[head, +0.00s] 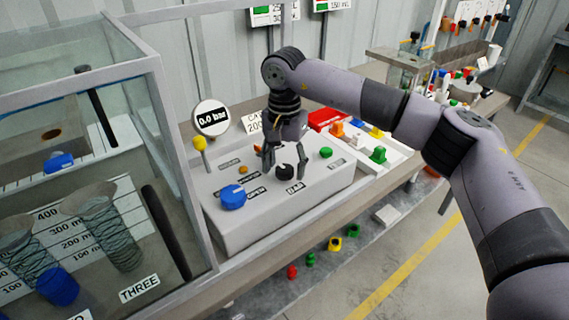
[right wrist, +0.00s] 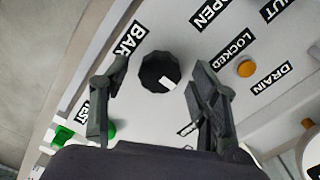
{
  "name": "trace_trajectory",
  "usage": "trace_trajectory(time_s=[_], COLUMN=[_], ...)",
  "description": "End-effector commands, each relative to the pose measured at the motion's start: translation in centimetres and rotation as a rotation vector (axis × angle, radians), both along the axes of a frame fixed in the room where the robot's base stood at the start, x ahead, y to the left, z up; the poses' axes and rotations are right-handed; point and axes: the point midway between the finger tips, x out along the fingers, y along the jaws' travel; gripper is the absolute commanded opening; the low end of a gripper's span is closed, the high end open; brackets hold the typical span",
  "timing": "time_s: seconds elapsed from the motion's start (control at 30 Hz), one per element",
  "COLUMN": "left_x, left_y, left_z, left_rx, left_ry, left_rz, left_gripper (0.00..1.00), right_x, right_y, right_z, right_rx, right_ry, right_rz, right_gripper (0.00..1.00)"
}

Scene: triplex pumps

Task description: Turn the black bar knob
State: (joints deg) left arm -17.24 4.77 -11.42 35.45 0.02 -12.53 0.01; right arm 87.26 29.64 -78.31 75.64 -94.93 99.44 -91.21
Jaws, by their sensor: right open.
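The black bar knob (head: 285,171) sits on the sloped top of the white control box (head: 235,240), by the BAR label (head: 295,187). In the right wrist view the black knob (right wrist: 158,70) is round and faceted, with a white mark on its rim towards the lower right. My right gripper (head: 284,174) points down over the box. In the right wrist view its open fingers (right wrist: 160,75) stand on either side of the knob, with a gap visible on both sides. I cannot tell how far above the panel the fingertips are. My left gripper is not in view.
A blue knob (head: 232,197), a yellow ball lever (head: 199,144) and a gauge reading 0.0 bar (head: 211,118) are left of my gripper. A green button (head: 326,152) is to the right. A glass-walled frame (head: 158,120) stands close on the left.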

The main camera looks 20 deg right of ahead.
Motion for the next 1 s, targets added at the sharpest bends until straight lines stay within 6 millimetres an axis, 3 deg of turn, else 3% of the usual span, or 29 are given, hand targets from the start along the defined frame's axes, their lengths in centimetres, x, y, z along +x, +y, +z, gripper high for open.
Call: trace_trajectory(time_s=[0.17,0.4,0.6,1.0], left_x=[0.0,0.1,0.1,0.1], left_y=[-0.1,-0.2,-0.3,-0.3], left_z=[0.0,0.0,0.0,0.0], left_rx=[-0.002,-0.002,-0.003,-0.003], left_ry=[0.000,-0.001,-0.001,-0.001], left_rz=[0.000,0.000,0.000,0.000], left_gripper=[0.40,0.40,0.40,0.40], right_x=[0.1,0.1,0.1,0.1], right_y=[0.1,0.1,0.0,0.0], right_z=[2.3,7.5,10.7,11.9], right_rx=[0.002,0.002,0.001,0.001], right_ry=[-0.006,-0.006,-0.004,-0.001], right_rz=[0.000,0.000,0.000,0.000], right_gripper=[0.56,0.56,0.56,0.56])
